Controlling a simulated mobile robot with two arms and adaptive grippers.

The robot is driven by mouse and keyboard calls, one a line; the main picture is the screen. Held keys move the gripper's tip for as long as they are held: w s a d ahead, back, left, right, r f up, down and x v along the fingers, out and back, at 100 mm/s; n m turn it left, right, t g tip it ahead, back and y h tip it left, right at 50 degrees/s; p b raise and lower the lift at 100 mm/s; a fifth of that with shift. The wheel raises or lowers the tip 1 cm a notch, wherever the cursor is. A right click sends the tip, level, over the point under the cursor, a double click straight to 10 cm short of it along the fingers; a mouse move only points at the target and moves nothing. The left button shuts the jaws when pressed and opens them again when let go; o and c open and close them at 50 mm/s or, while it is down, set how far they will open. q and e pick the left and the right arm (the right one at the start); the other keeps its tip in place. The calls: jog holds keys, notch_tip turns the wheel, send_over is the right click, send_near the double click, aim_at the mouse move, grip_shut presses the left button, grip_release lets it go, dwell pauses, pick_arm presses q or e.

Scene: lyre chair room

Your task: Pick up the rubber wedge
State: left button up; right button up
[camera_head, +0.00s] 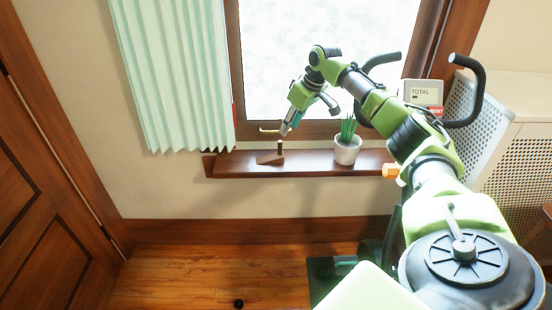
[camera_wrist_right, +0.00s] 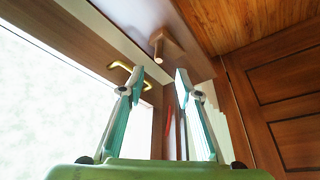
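A brown wedge-shaped thing (camera_head: 268,159), which I take for the rubber wedge, lies on the left part of the wooden window sill (camera_head: 310,168). A short dark peg stands at its right end. In the right wrist view the wedge (camera_wrist_right: 174,48) shows beyond the fingertips, with its round peg toward me. My right gripper (camera_head: 286,129) is just above the wedge in the head view. In the right wrist view its two fingers (camera_wrist_right: 160,75) are apart with nothing between them. My left gripper is in neither view.
A brass window handle (camera_head: 270,130) is close beside the right gripper; it also shows in the wrist view (camera_wrist_right: 133,74). A potted plant (camera_head: 347,148) stands right of the wedge on the sill. A pale green curtain (camera_head: 175,75) hangs at left. A small TOTAL display (camera_head: 421,93) stands at right.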

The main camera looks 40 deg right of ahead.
aim_at(281, 142)
jog(key=x, duration=0.5)
jog(key=shift+w+f+b, duration=0.2)
jog(key=shift+f+b, duration=0.1)
jog(key=shift+f, duration=0.05)
jog(key=b+x, duration=0.1)
jog(key=x, duration=0.3)
jog(key=shift+w+f, duration=0.3)
jog(key=shift+f, duration=0.2)
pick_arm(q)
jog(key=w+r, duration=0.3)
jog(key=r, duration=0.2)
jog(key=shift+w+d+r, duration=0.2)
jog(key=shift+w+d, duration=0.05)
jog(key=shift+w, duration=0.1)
pick_arm(e)
grip_shut()
